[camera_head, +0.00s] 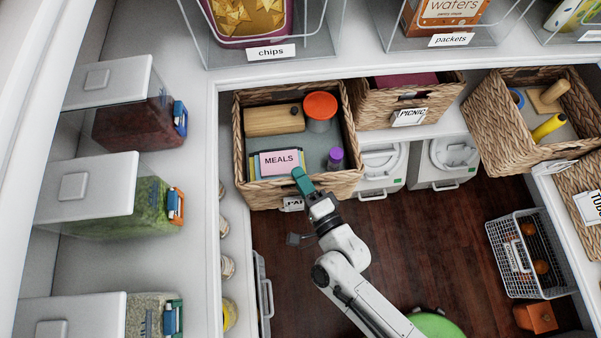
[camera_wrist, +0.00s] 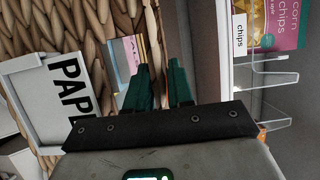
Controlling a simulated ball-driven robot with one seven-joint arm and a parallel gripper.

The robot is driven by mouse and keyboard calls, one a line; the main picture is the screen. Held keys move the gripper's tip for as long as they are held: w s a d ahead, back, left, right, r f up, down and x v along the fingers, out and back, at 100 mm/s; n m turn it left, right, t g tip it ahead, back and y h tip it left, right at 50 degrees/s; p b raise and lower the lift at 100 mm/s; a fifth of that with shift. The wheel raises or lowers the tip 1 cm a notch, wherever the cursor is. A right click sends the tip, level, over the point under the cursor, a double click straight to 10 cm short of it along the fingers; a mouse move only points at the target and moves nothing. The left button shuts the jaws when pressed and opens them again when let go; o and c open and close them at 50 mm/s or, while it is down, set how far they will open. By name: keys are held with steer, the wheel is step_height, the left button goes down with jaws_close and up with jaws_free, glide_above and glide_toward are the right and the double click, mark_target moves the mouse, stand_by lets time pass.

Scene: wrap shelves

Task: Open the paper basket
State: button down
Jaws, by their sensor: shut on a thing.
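The paper basket (camera_head: 236,150) is a woven wicker basket under the white shelf, with a partly hidden white label (camera_head: 292,204) on its front. It sticks out farther than the picnic basket beside it, its inside showing from above. In the wrist view the wicker (camera_wrist: 60,25) and the label reading "PAP" (camera_wrist: 68,85) fill the left side. My gripper (camera_head: 302,181), with dark green fingers, is at the front rim, shut on it. The wrist view also shows the fingers (camera_wrist: 160,72) close to the rim; the exact contact is hidden.
The basket holds a wooden box (camera_head: 274,120), a red-lidded container (camera_head: 320,108), a purple-capped bottle (camera_head: 335,158) and a MEALS booklet (camera_head: 279,162). The picnic basket (camera_head: 375,105) is at right. White bins (camera_head: 440,165) stand below. Wooden floor (camera_head: 390,235) is open in front.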

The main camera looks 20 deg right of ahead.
steer(key=shift+f, duration=0.1)
steer(key=c, duration=1.1)
jaws_free()
steer(key=shift+s, duration=0.1)
steer(key=s, duration=0.7)
steer(key=s+d+b, duration=0.1)
steer(key=s, duration=0.2)
steer(key=shift+s, duration=0.3)
